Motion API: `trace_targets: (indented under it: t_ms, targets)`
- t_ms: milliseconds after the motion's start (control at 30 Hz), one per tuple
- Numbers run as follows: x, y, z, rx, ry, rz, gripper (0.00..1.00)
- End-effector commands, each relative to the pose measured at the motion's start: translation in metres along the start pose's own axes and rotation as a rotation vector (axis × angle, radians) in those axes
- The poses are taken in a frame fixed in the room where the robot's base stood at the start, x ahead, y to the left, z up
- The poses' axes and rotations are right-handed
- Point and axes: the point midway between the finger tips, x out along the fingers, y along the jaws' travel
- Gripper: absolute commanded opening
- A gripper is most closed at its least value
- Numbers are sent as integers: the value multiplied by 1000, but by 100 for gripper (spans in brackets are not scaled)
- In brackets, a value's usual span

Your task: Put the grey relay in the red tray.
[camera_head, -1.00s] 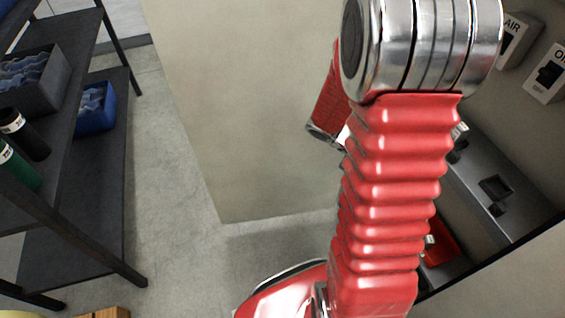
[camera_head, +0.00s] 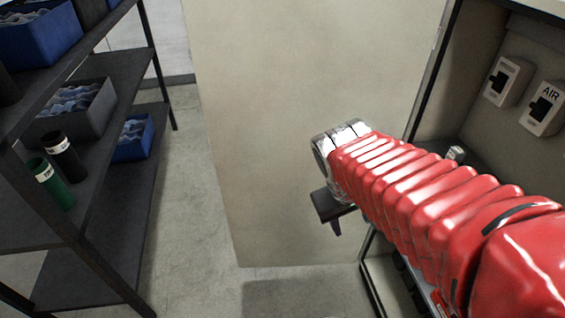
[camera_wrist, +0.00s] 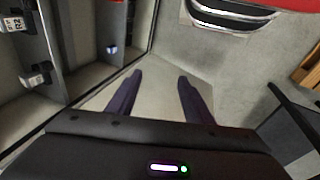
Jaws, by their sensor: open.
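My gripper (camera_head: 336,228) is open, at the end of my red arm, in front of the beige panel beside the cabinet opening. In the wrist view its two dark fingers (camera_wrist: 160,76) stand apart with nothing between them. A small pale grey block (camera_head: 456,154) stands inside the cabinet, just above my arm; I cannot tell whether it is the grey relay. The wrist view shows a small pale piece (camera_wrist: 112,50) in the cabinet, too small to identify.
The beige panel (camera_head: 300,110) borders the open cabinet, where an AIR switch (camera_head: 545,106) and another switch (camera_head: 507,80) are mounted. A dark shelf rack (camera_head: 100,215) at left holds a green bottle (camera_head: 52,185), a black bottle (camera_head: 62,157) and bins. Floor between is clear.

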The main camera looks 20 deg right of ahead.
Motion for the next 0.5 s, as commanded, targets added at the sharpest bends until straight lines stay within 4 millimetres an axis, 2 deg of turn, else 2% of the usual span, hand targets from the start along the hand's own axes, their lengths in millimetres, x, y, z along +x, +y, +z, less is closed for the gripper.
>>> trace_targets:
  t_ms: [300, 500]
  targets:
    - [-60, -54, -3, 54, 234, -174, 47]
    - [-88, -78, -1, 73, 337, -265, 47]
